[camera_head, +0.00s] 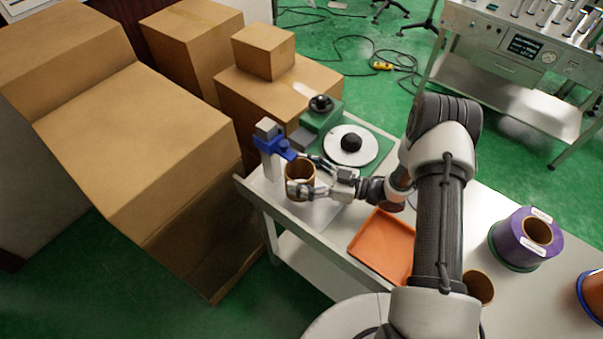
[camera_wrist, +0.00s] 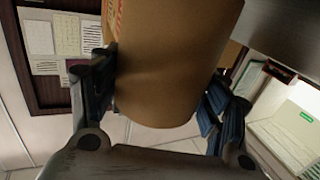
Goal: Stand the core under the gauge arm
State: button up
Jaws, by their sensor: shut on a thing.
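The brown cardboard core (camera_head: 299,172) is upright between the fingers of my gripper (camera_head: 305,185), which is shut on it. It stands at the far left end of the table, beside the gauge. The gauge has a grey post and a blue arm (camera_head: 275,145) that reaches toward the core's top. In the wrist view the core (camera_wrist: 170,70) fills the middle, with a finger on either side. I cannot tell whether the core's bottom touches the surface below, or whether the core is fully beneath the arm.
A green machine with a white disc (camera_head: 360,146) and black knob stands behind my gripper. An orange tray (camera_head: 383,246) lies nearer, left of my arm. A purple roll (camera_head: 517,240) and another core (camera_head: 479,288) are on the right. Cardboard boxes (camera_head: 150,145) crowd the table's left side.

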jog(key=o, duration=1.2)
